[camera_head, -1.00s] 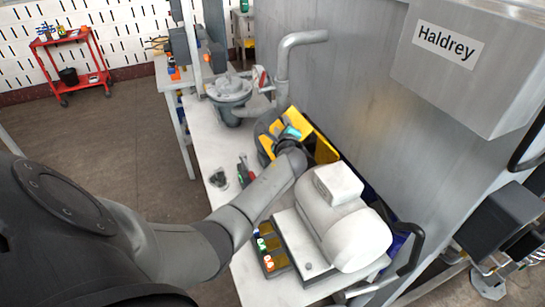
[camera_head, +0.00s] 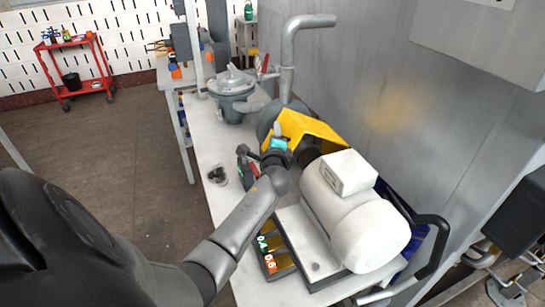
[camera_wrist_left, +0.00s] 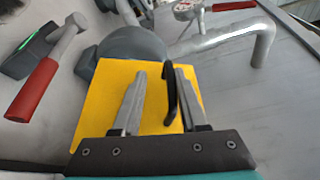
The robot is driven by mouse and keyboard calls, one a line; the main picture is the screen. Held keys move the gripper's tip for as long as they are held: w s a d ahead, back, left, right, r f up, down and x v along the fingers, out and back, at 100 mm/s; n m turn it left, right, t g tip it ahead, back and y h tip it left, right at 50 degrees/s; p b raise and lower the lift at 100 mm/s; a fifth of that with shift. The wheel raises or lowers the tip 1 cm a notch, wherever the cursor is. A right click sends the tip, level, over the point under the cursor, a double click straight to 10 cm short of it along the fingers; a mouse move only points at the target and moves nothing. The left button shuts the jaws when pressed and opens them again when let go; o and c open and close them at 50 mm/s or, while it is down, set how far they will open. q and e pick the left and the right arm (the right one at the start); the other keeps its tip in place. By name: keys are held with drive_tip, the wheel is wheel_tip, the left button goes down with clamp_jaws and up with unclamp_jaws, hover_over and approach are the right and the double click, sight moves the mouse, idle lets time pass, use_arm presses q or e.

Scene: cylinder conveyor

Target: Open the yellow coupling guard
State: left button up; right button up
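The yellow coupling guard (camera_head: 312,130) sits between the pump and the white motor in the head view. Its bent yellow plate also fills the middle of the left wrist view (camera_wrist_left: 105,95). A black curved handle (camera_wrist_left: 170,95) stands on that plate. My left gripper (camera_head: 278,131) is at the near side of the guard. In the left wrist view my left gripper (camera_wrist_left: 160,72) has its fingers apart, with the handle between them, close to the right finger. I cannot tell if they touch. How far the guard is swung is unclear. My right gripper is not in view.
The white motor (camera_head: 360,228) stands right of the guard, and the grey pump (camera_head: 232,90) with its pipe (camera_head: 287,60) lies beyond. A red-handled hammer (camera_wrist_left: 40,85) lies on the bench. A button box (camera_head: 268,255) is in front. A metal wall stands behind.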

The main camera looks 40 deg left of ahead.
use_arm(q)
drive_tip(key=shift+s+a+f+n+t+b, duration=0.15)
drive_tip(key=shift+f+n+b, duration=0.1)
drive_tip(key=shift+f+b, duration=0.5)
drive_tip(key=shift+s+d+f+n+t+b, duration=0.15)
drive_tip(key=shift+f+b, duration=0.3)
drive_tip(key=shift+b, duration=0.55)
drive_tip(key=shift+a+f+n+t+b, duration=0.15)
drive_tip(key=shift+f+n+b, duration=0.15)
drive_tip(key=shift+f+b, duration=0.65)
drive_tip(key=shift+b, duration=0.6)
drive_tip(key=shift+w+f+n+b, duration=0.1)
drive_tip(key=shift+f+n+b, duration=0.15)
drive_tip(key=shift+n+b, duration=0.15)
drive_tip(key=shift+r, duration=0.1)
